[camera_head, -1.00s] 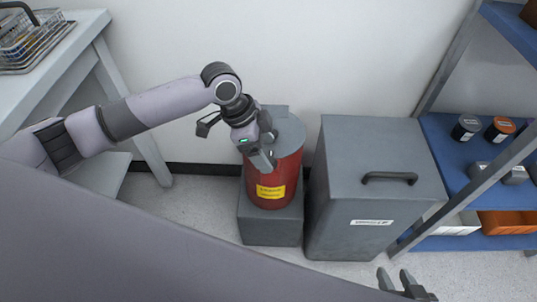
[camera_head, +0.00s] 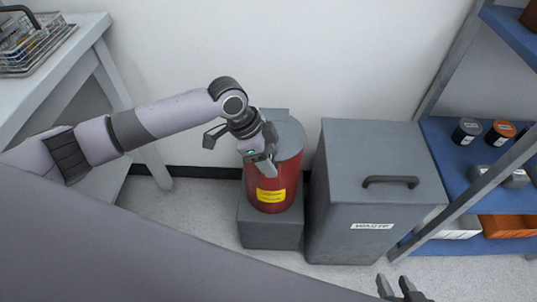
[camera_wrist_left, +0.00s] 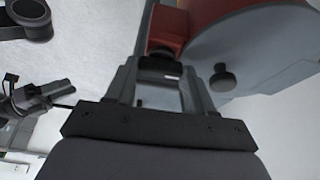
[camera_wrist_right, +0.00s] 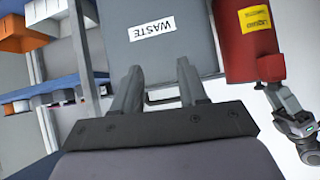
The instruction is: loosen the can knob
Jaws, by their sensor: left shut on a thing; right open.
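The red can (camera_head: 267,195) has a grey lid (camera_head: 290,135) and a yellow label, and stands upright on a grey block. My left gripper (camera_head: 265,168) is at the can's front upper side in the head view. In the left wrist view its fingers are closed around a black knob (camera_wrist_left: 160,62) on a red block at the can. A second black knob (camera_wrist_left: 222,78) sits on the grey lid, outside the fingers. In the head view the gripper hides the held knob. My right gripper (camera_head: 393,285) is open and empty, low at the bottom edge.
A grey waste bin (camera_head: 345,185) with a black handle stands just right of the can. A blue shelf (camera_head: 445,160) with several small containers is at the far right. A white bench (camera_head: 75,50) with a wire basket is at the left. A wall is behind the can.

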